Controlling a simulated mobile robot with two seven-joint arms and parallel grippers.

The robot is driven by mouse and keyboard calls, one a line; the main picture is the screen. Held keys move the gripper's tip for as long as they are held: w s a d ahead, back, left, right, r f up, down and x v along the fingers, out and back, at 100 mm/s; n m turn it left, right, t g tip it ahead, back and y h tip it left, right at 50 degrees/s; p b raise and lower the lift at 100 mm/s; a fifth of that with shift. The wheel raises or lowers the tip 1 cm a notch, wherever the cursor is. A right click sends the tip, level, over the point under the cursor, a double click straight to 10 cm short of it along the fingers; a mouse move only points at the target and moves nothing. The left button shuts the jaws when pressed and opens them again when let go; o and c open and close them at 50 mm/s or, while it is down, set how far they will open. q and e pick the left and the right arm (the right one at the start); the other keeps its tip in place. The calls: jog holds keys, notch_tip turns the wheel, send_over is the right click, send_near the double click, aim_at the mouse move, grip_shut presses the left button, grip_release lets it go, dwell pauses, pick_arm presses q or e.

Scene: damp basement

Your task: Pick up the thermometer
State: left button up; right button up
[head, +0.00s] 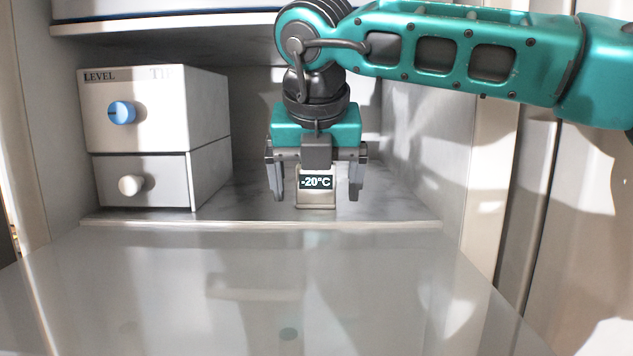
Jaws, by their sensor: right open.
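The thermometer (316,198) is a small beige block with a dark display reading -20°C. It stands upright on the marbled shelf floor inside the cabinet, near the front edge. My right gripper (315,190) points down over it, with one finger to the left and one to the right of it. The fingers are open, with a visible gap on each side of the thermometer. My left gripper is not in view.
A grey two-drawer box (160,135) marked LEVEL, with a blue knob (122,112) and a white knob (131,185), stands left on the shelf (255,200). Cabinet walls close in at both sides. An upper shelf (170,25) hangs above. A glossy pale surface (240,290) lies in front.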

aim_at(317, 177)
jog(key=w+p, duration=0.1)
jog(key=w, duration=0.3)
jog(key=shift+w, duration=0.25)
jog(key=shift+w+f, duration=0.15)
jog(key=shift+w, duration=0.15)
jog(key=shift+w+f, duration=0.2)
jog(key=shift+f, duration=0.2)
jog(key=c, duration=1)
jog(key=shift+c, duration=0.3)
jog(key=shift+r, duration=0.15)
